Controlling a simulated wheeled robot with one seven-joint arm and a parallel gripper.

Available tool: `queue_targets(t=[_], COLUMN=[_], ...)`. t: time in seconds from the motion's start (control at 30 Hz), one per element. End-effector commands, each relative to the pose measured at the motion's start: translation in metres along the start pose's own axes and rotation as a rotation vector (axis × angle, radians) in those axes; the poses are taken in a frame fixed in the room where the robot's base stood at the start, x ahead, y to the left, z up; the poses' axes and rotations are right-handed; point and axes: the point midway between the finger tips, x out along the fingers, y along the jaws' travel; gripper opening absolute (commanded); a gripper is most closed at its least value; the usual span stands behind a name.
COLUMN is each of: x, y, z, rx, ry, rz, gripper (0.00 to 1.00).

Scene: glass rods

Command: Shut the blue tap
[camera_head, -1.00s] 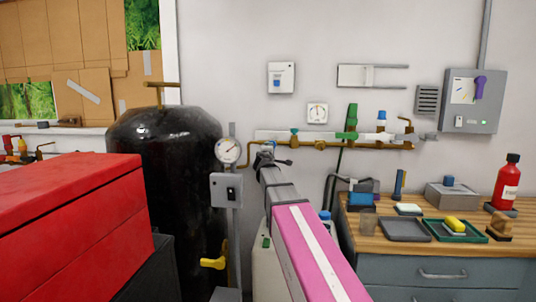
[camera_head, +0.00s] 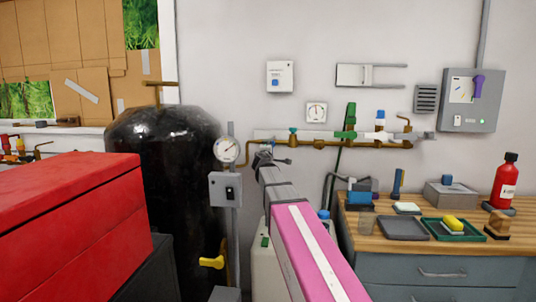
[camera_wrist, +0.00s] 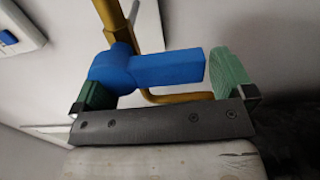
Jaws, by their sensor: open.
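The blue tap (camera_wrist: 150,69) fills the middle of the wrist view. Its thick round hub is at the left on a brass pipe (camera_wrist: 112,18). Its lever points right, roughly across that pipe as pictured. My gripper (camera_wrist: 165,85) is open, with one green fingertip by the hub and the other past the lever's free end. A gap shows at the lever's end; I cannot tell whether the hub touches the near finger. In the head view my gripper (camera_head: 266,155) is at the left end of the wall pipe and hides most of what is behind it.
The wall pipe (camera_head: 350,145) also carries a teal-handled tap (camera_head: 293,131) and a green-handled part (camera_head: 351,115). A black tank (camera_head: 150,170) and pressure gauge (camera_head: 227,150) stand left of my arm. A red box (camera_head: 70,220) is at left, a workbench (camera_head: 460,258) at right.

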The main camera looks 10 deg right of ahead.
Motion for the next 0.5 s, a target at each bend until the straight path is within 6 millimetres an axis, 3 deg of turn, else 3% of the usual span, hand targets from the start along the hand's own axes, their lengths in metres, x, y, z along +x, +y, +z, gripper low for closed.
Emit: queue_targets(t=[0.27,0.5], x=[-0.03,-0.076], y=[0.0,-0.001], z=[0.001,0.001], rx=[0.001,-0.001], ry=[0.001,0.001], rz=[0.0,0.001], gripper=[1.0,1.0])
